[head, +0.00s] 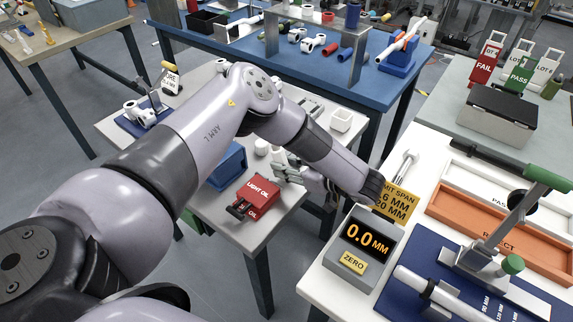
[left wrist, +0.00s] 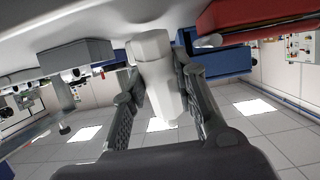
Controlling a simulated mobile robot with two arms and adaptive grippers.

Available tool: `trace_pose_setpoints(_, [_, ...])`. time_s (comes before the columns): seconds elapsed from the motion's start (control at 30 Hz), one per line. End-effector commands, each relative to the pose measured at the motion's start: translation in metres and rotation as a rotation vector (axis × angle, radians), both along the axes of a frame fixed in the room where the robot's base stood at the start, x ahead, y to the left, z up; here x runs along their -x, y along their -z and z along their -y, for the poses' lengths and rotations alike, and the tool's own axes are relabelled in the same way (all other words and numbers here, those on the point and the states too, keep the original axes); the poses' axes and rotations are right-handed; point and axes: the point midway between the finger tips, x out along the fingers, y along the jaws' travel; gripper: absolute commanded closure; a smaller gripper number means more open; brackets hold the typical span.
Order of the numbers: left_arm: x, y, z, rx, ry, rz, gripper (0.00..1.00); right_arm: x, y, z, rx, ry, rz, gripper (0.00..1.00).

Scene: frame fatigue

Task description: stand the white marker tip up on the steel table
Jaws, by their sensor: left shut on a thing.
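The white marker (left wrist: 156,75) stands between the two fingers of my left gripper (left wrist: 160,108) in the left wrist view. The fingers are shut on it from both sides. In the head view my left gripper (head: 283,168) is low over the steel table (head: 214,209), just right of the red oil box. A small white part of the marker (head: 277,154) shows at the fingers. The marker looks about upright, one end close to the tabletop; I cannot tell whether it touches, nor which end is the tip. My right gripper is not in view.
The red light oil box (head: 257,193) and a blue bin (head: 227,165) stand close to the left gripper. A white bench with a 0.0 mm display (head: 367,241) stands at the right.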

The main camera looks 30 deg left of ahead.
Motion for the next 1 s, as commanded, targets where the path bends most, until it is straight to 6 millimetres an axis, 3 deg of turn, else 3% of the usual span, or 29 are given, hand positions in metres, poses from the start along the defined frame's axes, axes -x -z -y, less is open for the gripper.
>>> trace_pose_setpoints(0.23, [0.0,0.006,0.0,0.0,0.0,0.0,1.0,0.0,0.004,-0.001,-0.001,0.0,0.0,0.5])
trace_pose_setpoints(0.27, [0.0,0.005,0.0,0.0,0.0,0.0,0.72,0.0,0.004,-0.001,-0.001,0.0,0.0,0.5])
trace_pose_setpoints(0.57, [0.0,0.005,0.0,0.0,0.0,0.0,0.52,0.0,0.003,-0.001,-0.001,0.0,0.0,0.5])
trace_pose_setpoints(0.87, [0.0,0.004,0.0,0.0,0.0,0.0,0.5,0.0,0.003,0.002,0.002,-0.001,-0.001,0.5])
trace_pose_setpoints(1.0, [-0.001,-0.006,0.0,0.0,-0.001,0.002,0.5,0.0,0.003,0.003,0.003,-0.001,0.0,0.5])
